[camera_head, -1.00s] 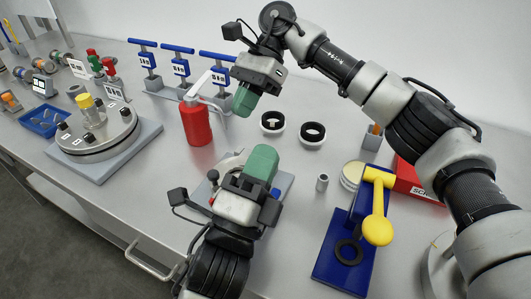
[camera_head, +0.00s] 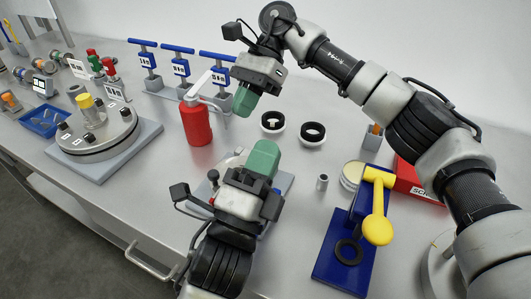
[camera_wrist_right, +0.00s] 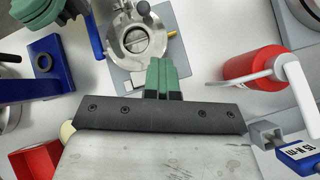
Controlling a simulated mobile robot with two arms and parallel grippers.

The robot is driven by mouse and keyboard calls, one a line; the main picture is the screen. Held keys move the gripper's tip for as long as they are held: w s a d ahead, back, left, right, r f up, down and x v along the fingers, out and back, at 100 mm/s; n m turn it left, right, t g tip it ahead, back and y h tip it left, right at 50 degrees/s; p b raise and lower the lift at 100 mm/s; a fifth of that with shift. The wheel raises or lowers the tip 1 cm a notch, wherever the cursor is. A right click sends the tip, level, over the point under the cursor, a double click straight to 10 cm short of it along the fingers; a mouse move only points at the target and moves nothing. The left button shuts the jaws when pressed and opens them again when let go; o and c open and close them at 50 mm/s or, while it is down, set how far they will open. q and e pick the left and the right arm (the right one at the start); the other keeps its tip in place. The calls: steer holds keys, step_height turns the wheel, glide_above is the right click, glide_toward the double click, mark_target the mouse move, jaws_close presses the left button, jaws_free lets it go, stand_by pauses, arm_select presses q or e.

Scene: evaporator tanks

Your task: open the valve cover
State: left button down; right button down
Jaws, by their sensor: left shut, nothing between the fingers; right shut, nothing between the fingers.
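In the right wrist view a round metal valve body (camera_wrist_right: 139,40) with a disc in its opening sits on a grey plate (camera_wrist_right: 165,20). I cannot tell which part is the cover. In the head view my left gripper (camera_head: 265,150) hides most of this fixture; a corner of its plate (camera_head: 284,182) shows. My left gripper, with green fingers, is shut and empty above it; its green fingers also show at the upper left of the right wrist view (camera_wrist_right: 38,12). My right gripper (camera_head: 243,102) is shut and empty, apart from the valve, above the table beside the red bottle.
A red bottle (camera_head: 195,122) stands left of the fixture. A blue stand with a yellow lever (camera_head: 377,215) is at the right.

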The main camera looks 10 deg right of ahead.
steer(key=c, duration=1.8)
jaws_free()
steer(key=o, duration=0.5)
